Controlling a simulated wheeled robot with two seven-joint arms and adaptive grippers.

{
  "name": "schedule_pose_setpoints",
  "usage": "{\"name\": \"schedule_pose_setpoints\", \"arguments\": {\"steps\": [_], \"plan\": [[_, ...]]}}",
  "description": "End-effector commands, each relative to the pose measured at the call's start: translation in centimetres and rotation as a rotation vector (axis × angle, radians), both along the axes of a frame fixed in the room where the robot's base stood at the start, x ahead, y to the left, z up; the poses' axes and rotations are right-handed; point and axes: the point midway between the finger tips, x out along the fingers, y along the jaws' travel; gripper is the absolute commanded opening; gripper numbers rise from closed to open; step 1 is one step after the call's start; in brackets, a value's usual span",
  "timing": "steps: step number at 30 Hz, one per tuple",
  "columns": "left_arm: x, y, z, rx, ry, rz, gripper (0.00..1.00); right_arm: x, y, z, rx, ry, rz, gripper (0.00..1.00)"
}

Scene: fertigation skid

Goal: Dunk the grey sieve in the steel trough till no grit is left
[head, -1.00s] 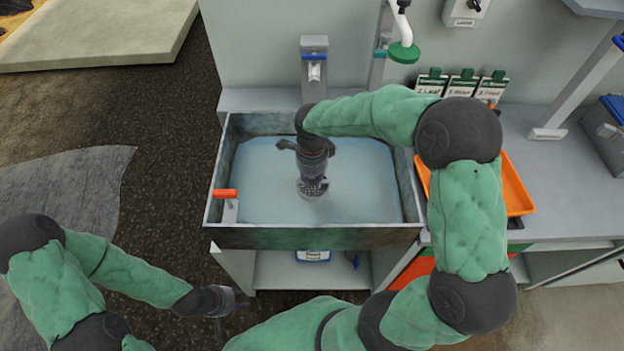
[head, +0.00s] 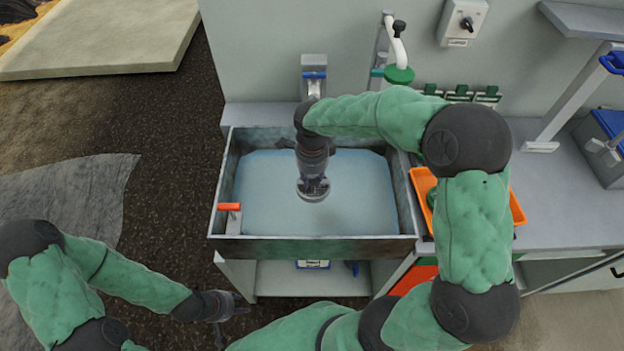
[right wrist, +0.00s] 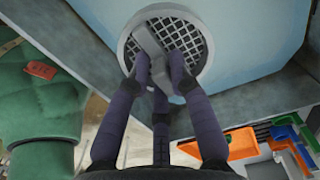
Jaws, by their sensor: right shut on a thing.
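The steel trough (head: 320,247) holds pale blue water (head: 270,200). The round grey sieve (head: 314,194) is over the middle of the trough. Whether it touches the water, I cannot tell. My right gripper (head: 313,176) comes down from above, shut on the sieve's handle. In the right wrist view, my right gripper's fingers (right wrist: 160,75) close around the grey handle above the sieve's mesh (right wrist: 188,38). I see no clear grit on the visible mesh; the handle and fingers hide part of it. My left gripper (head: 236,312) is empty with fingers apart, low in front of the trough's left side.
An orange-handled lever (head: 230,207) is at the trough's front left corner. A tap (head: 314,75) stands behind the trough. An orange tray (head: 515,208) is on the counter to the right, partly behind my right arm. A green-headed spray (head: 398,75) hangs at the back.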

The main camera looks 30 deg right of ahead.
Motion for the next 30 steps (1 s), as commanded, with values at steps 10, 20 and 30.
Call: {"name": "schedule_pose_setpoints", "arguments": {"steps": [10,20,30], "plan": [[0.0,0.0,1.8,0.000,0.000,0.000,0.40,0.0,0.0,2.7,0.000,-0.001,-0.001,0.00],[0.0,0.0,2.2,0.000,0.000,0.000,0.40,0.0,0.0,3.4,0.000,-0.001,-0.001,0.00],[0.0,0.0,2.2,0.000,0.000,0.000,0.40,0.0,0.0,3.4,0.000,0.000,0.000,0.00]]}}
